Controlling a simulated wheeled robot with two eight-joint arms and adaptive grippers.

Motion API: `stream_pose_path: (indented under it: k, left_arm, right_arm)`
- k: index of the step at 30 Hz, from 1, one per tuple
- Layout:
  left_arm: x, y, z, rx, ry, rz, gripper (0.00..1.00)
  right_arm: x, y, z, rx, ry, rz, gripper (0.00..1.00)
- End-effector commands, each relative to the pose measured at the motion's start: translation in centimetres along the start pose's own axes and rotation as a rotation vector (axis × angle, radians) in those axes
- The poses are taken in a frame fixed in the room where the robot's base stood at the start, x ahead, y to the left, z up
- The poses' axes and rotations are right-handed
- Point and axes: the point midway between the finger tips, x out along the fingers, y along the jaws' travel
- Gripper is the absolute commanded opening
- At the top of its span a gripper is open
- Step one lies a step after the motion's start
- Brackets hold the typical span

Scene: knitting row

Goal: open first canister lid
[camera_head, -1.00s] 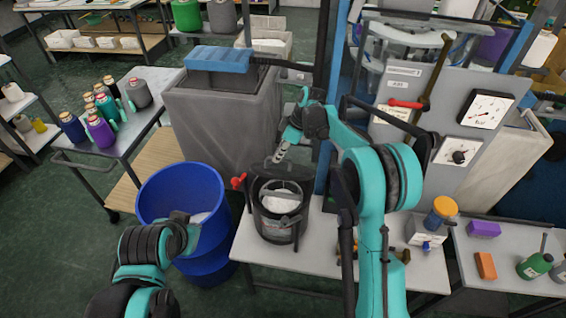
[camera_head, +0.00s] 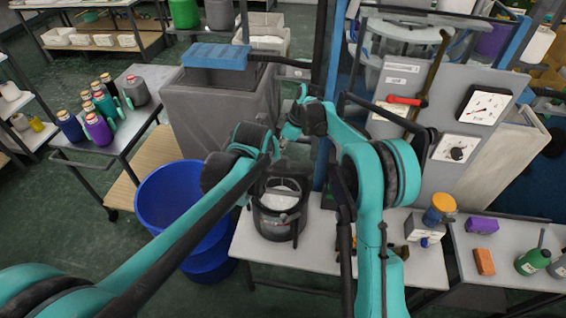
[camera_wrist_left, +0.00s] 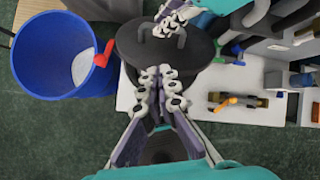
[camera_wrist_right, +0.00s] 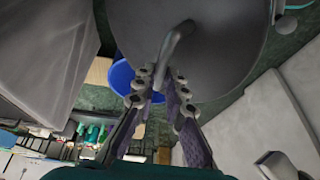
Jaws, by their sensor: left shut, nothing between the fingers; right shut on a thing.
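The dark round canister (camera_head: 281,222) stands on the light table, its mouth open to pale contents in the head view. The dark lid with a bent handle fills the top of the right wrist view (camera_wrist_right: 215,45) and also shows in the left wrist view (camera_wrist_left: 135,50). My right gripper (camera_wrist_right: 168,85) is shut on the lid's handle. My left gripper (camera_wrist_left: 165,80) is shut and empty, its fingertips by the lid's near edge; I cannot tell if they touch it.
A blue bin (camera_head: 170,200) stands left of the table and a grey box-shaped unit (camera_head: 225,110) behind it. A red lever (camera_wrist_left: 103,52) shows beside the lid. A gauge panel (camera_head: 455,110) rises at the right. Small items stand on the table's right part.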

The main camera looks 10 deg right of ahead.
Motion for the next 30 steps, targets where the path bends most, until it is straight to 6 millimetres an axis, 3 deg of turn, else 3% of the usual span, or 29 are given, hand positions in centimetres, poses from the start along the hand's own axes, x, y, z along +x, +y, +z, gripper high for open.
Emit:
stream_pose_path:
  k: [3, 8, 14, 24, 30]
  left_arm:
    - [1.6, -1.9, 0.2, 0.188, 0.004, -0.009, 0.00]
    - [2.6, -3.0, 0.3, 0.315, 0.005, -0.015, 0.00]
    - [4.8, -3.1, 0.3, 0.336, 0.006, -0.015, 0.00]
    - [10.8, -3.2, 0.2, 0.333, 0.005, -0.015, 0.00]
    - [12.4, -3.2, 0.2, 0.333, 0.005, -0.015, 0.00]
  right_arm:
    - [0.2, 0.5, 0.4, 0.002, -0.004, 0.013, 0.00]
    - [0.2, 0.5, 0.4, 0.002, -0.004, 0.013, 0.00]
    - [0.2, 0.5, 0.4, 0.002, -0.004, 0.013, 0.00]
    - [0.2, 0.5, 0.4, 0.002, -0.004, 0.013, 0.00]
    - [0.2, 0.5, 0.4, 0.002, -0.004, 0.014, 0.00]
